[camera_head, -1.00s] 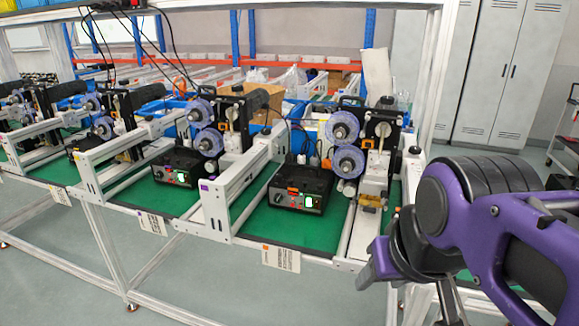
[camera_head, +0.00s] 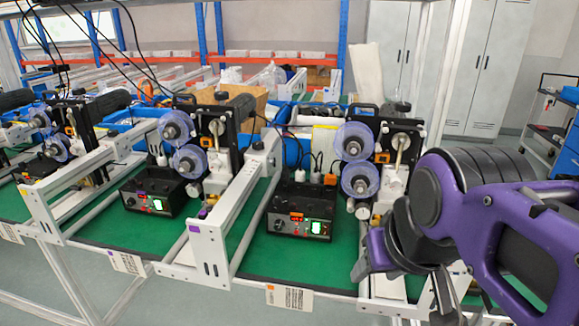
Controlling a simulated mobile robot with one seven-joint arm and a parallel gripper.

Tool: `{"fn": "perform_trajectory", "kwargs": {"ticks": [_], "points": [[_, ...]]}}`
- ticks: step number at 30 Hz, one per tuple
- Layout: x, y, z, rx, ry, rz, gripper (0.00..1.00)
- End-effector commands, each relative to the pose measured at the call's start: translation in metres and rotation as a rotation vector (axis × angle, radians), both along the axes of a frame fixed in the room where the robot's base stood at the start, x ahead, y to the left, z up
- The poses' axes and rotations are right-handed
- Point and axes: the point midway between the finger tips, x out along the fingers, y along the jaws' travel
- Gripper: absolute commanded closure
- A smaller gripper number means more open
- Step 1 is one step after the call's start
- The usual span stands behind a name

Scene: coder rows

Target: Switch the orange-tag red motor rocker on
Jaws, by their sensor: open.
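A black control box (camera_head: 300,213) stands on the green bench top behind a white label card with an orange tag (camera_head: 288,297). Its front has a knob, a small orange label, a reddish display and a green-lit rocker (camera_head: 317,228). A red rocker is too small to make out surely. My purple and black arm fills the lower right. My gripper (camera_head: 372,258) is at its left end, partly hidden by the arm, open and apart from the box, to its right and nearer the camera.
A similar box with a purple tag (camera_head: 155,195) stands to the left, behind another label card (camera_head: 129,263). White frame bars (camera_head: 208,248) separate the stations. Blue-lilac rollers (camera_head: 360,178) rise right of the orange-tag box. Green bench surface is clear before it.

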Motion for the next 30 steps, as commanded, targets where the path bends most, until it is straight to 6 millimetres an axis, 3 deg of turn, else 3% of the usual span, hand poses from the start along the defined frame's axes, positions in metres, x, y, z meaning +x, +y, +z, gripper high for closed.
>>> {"fn": "perform_trajectory", "kwargs": {"ticks": [5, 14, 30], "points": [[0.0, 0.0, 0.0001, 0.0, 0.0, 0.0, 0.5], [0.0, 0.0, 0.0001, 0.0, 0.0, 0.0, 1.0], [0.0, 0.0, 0.0, 0.0, 0.0, 0.0, 1.0]]}}
